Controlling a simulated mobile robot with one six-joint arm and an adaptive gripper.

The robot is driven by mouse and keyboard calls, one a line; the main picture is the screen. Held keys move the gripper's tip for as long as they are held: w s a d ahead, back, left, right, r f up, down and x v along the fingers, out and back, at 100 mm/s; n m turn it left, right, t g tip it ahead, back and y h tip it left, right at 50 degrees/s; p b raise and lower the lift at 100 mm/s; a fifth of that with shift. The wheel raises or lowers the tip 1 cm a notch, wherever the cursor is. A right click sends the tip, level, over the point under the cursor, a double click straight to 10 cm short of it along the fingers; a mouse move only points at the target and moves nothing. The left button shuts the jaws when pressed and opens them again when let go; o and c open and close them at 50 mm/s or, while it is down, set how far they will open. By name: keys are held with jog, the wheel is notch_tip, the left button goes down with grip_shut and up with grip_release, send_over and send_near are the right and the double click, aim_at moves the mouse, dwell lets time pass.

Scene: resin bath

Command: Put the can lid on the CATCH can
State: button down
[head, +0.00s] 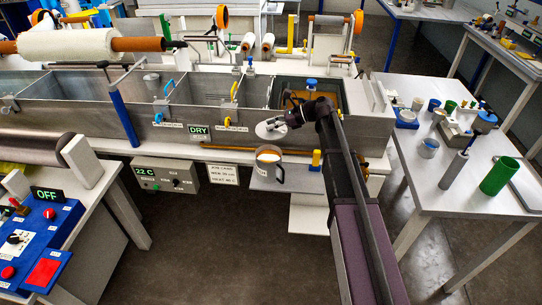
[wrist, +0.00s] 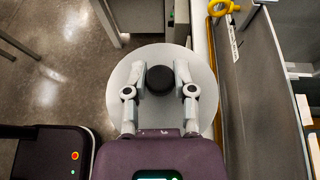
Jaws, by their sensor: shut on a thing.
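The can lid (head: 268,131) is a flat pale grey disc held level; it also shows large in the wrist view (wrist: 160,55). My gripper (head: 286,120) is shut on the lid's black knob (wrist: 160,80), with one finger on each side. The CATCH can (head: 264,170) is a metal can with a cream-coloured content at its open top. It stands on a small grey shelf in front of the bath, and its label is too small to read. The lid hangs above the can, apart from it. In the wrist view the lid hides the can.
The long metal bath (head: 90,112) lies right behind the can, with coloured handles on its front edge. A short yellow post (head: 316,159) stands right of the can. A white table (head: 400,165) with cups and a green cylinder (head: 499,176) is at the right. Open floor lies in front.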

jog(key=s+d+f+b, duration=0.3)
jog(key=d, duration=0.3)
jog(key=s+d+f+b, duration=0.3)
jog(key=d, duration=0.4)
jog(key=shift+s+d+f+m+t, duration=0.15)
jog(key=shift+d+f+m+t, duration=0.1)
jog(key=shift+f+m+t, duration=0.15)
jog(key=b, duration=0.2)
send_over(269, 148)
jog(key=s+d, duration=0.2)
jog(key=s, duration=0.3)
jog(key=shift+s+a+f, duration=0.2)
jog(key=shift+f, duration=0.5)
jog(key=shift+a, duration=0.15)
jog(key=f+b, duration=0.2)
jog(key=a+f+b, duration=0.1)
jog(key=shift+w+f, duration=0.25)
jog(key=shift+f, duration=0.05)
